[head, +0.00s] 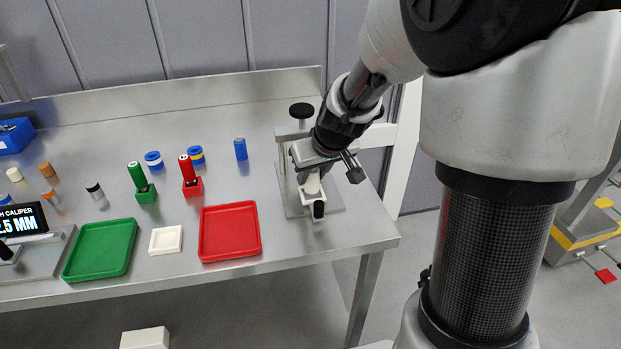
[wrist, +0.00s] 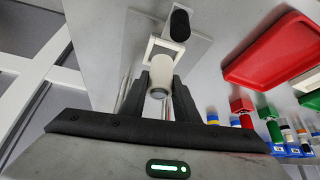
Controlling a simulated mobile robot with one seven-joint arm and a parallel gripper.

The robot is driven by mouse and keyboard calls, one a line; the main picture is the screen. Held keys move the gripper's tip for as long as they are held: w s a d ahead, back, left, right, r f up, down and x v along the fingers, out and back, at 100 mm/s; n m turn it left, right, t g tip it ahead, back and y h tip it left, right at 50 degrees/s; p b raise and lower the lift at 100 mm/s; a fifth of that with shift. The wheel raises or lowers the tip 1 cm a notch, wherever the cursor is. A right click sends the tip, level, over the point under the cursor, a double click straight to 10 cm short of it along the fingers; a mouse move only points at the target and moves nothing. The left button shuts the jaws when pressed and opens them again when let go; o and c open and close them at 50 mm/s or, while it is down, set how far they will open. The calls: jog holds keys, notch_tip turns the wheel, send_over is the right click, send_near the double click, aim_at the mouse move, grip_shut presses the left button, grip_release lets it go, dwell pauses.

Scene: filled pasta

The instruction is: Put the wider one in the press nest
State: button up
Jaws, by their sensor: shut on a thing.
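My gripper (head: 313,177) is shut on a white cylinder (head: 312,184), with a dark fingertip on each side of it in the wrist view (wrist: 160,95). The white cylinder (wrist: 163,72) has a grey round end facing the camera. Its far end is at the white square press nest (wrist: 152,48), which has a black rounded part at its front. In the head view the nest (head: 307,209) sits low at the front of the press. I cannot tell whether the cylinder is seated in it. The press has a black round knob (head: 302,110), and my gripper partly hides its frame.
Green tray (head: 100,250), red tray (head: 230,232) and small white dish (head: 166,240) lie left of the press. Green (head: 140,180) and red (head: 190,176) posts and a blue cylinder (head: 240,149) stand behind. A caliper display (head: 20,220), partly cut off, shows "2.5 MM".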

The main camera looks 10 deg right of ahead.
jog(key=shift+f, duration=0.75)
jog(key=shift+f, duration=0.15)
jog(key=o, duration=1.1)
